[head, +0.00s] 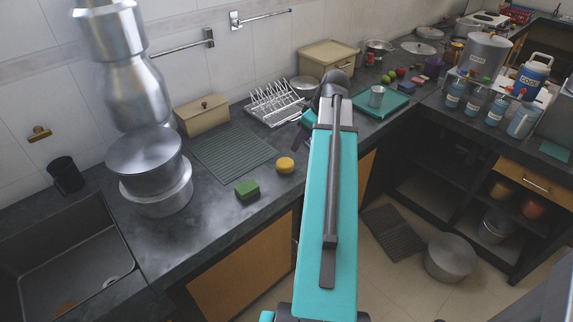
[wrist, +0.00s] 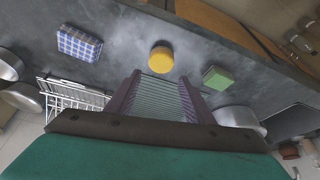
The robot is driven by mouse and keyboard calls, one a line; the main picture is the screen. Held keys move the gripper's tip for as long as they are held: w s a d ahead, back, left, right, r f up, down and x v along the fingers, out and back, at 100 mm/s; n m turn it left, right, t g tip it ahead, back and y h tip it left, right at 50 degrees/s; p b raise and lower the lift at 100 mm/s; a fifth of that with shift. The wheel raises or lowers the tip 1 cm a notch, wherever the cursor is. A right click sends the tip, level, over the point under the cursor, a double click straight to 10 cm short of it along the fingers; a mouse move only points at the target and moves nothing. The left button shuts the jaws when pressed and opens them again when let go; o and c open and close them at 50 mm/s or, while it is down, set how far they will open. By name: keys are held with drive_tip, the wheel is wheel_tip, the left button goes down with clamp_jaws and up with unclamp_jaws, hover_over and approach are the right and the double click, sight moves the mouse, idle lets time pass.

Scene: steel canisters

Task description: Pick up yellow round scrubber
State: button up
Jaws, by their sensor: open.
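The yellow round scrubber (head: 285,165) lies flat on the dark counter near its front edge, just left of my arm in the head view. It also shows in the wrist view (wrist: 161,58), above the space between my fingertips and apart from them. My gripper (wrist: 161,88) is open and empty, with its two dark fingers spread. In the head view its fingers are mostly hidden by my arm.
A green sponge (head: 247,189) lies left of the scrubber. A blue checked sponge (wrist: 80,43) shows in the wrist view. A ribbed mat (head: 232,152), white dish rack (head: 274,103) and steel pots (head: 157,172) stand around. Bare counter surrounds the scrubber.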

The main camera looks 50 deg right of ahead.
drive_tip(key=o, duration=0.5)
drive_tip(key=shift+w+a, duration=0.1)
drive_tip(key=p, duration=0.2)
hover_over(286, 163)
drive_tip(key=s, duration=0.3)
drive_tip(key=shift+w+d+f, duration=0.1)
drive_tip(key=shift+d+f, duration=0.1)
drive_tip(key=shift+f, duration=1.8)
drive_tip(key=shift+w+d+f, duration=0.1)
drive_tip(key=shift+d+f, duration=0.05)
drive_tip(key=shift+f, duration=1.85)
drive_tip(key=shift+s, duration=0.1)
drive_tip(key=shift+f, duration=0.1)
drive_tip(key=shift+w+a+f+p, duration=0.2)
drive_tip(key=shift+w+f+p, duration=0.55)
drive_tip(key=shift+f, duration=0.25)
drive_tip(key=shift+x, duration=1.3)
drive_tip(key=c, duration=1.1)
